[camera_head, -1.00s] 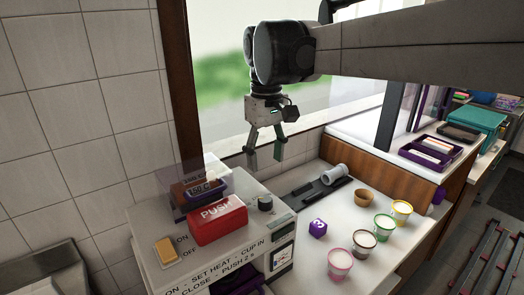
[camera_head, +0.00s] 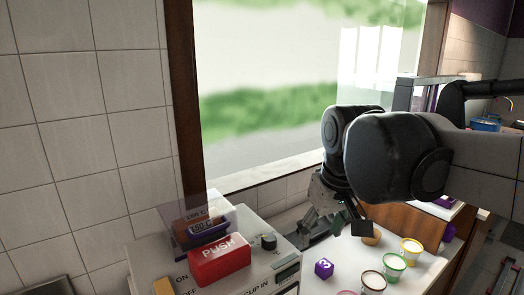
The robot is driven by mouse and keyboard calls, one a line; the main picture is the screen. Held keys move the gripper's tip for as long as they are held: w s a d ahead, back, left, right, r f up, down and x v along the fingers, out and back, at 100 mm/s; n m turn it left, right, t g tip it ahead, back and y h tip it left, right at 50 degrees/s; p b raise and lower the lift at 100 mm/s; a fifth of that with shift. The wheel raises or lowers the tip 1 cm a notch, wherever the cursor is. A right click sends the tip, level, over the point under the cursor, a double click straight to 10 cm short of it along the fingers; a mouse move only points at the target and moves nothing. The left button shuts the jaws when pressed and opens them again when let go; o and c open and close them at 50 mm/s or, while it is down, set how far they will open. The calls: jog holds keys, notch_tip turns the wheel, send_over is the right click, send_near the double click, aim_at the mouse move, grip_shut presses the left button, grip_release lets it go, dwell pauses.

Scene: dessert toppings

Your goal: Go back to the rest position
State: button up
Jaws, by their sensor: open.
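My gripper (camera_head: 312,234) hangs below the dark arm joints right of the picture's middle. It is open, and I see nothing between its fingers. It appears above or behind the far part of the white counter (camera_head: 335,288), by the right edge of the machine. My arm crosses from the right edge and hides part of the counter and window behind it.
The machine with a red PUSH button (camera_head: 219,262) and a dial (camera_head: 268,242) stands at lower left. A tiled wall is left.

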jog(key=s+d+f+m+t+b, duration=0.1)
jog(key=s+d+f+m+t, duration=0.2)
jog(key=s+d+f, duration=0.5)
jog(key=shift+s+f+m+t+h, duration=0.3)
jog(key=shift+s+f+m+t, duration=0.15)
jog(key=shift+s+f, duration=0.75)
